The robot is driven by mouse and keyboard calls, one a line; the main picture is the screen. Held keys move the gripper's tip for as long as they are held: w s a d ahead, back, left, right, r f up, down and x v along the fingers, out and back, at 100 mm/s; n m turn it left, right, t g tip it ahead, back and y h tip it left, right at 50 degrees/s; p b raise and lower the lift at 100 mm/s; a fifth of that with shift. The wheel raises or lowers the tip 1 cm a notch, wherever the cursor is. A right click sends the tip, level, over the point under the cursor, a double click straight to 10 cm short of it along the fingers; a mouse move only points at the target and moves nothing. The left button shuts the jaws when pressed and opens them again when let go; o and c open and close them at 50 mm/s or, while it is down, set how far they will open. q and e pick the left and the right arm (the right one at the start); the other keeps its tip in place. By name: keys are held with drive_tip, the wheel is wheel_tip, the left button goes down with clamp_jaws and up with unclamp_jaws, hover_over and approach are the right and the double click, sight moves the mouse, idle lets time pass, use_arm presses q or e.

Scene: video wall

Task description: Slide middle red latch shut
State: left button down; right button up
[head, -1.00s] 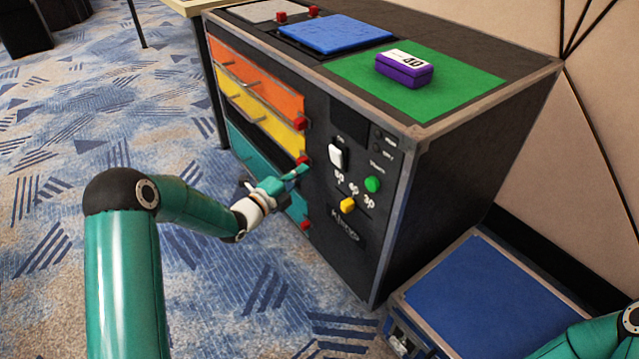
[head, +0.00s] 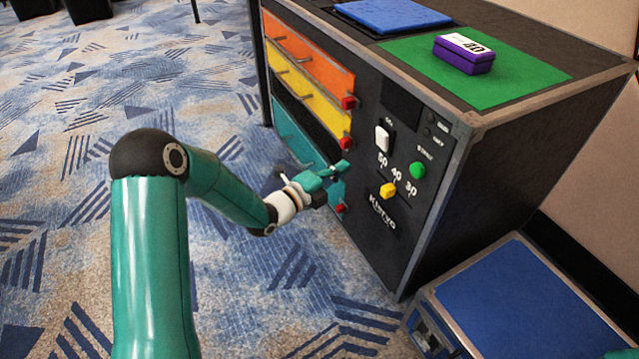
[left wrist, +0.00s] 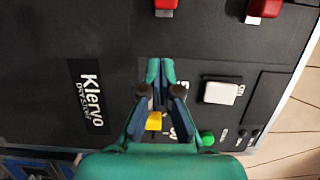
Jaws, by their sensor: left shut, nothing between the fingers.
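The cabinet's front has a column of red latches. The middle red latch (head: 345,143) sits beside the yellow drawer (head: 308,97), with the upper red latch (head: 348,102) above it and the lower red latch (head: 340,208) beside the teal drawer (head: 300,140). My left gripper (head: 343,169) is shut and empty, just below the middle latch in the head view. In the left wrist view the shut fingertips (left wrist: 160,66) point towards the black panel, and a red latch (left wrist: 165,8) is cut by the top edge, apart from the fingers. Whether the fingertips touch the panel, I cannot tell.
Right of the latches are a white switch (head: 383,138), a green button (head: 418,170) and a yellow knob (head: 388,191). A purple box (head: 464,54) lies on the green top. A blue-topped case (head: 515,300) stands on the floor at lower right. Carpet at left is open.

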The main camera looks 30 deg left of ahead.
use_arm(q)
drive_tip(key=v, duration=0.6)
drive_tip(key=shift+s+p, duration=0.35)
drive_tip(key=shift+p, duration=0.1)
drive_tip(key=shift+d+r, duration=0.1)
drive_tip(key=d+f+g+h, duration=0.1)
drive_tip(key=d+f+g, duration=0.3)
drive_tip(key=d, duration=0.6)
drive_tip(key=s+d+f+n+g+y+p, duration=0.1)
drive_tip(key=s+d+f+n+g, duration=0.15)
drive_tip(key=f, duration=0.35)
drive_tip(key=s+d+f+n+g, duration=0.1)
drive_tip(key=s+d+f+n, duration=0.1)
drive_tip(key=s+f+n, duration=0.3)
drive_tip(key=s+f+n+g+y, duration=0.1)
drive_tip(key=s+f+n+g, duration=0.35)
drive_tip(key=s+n, duration=0.4)
drive_tip(key=s+f+n+g+y, duration=0.1)
drive_tip(key=s+f+n+g, duration=0.3)
drive_tip(key=s+f+n, duration=0.35)
wheel_tip(320, 180, up, 40)
drive_tip(key=s+p, duration=0.1)
drive_tip(key=p, duration=3.7)
drive_tip(key=shift+s, duration=0.35)
drive_tip(key=shift+f+n, duration=0.15)
drive_tip(key=shift+n, duration=0.1)
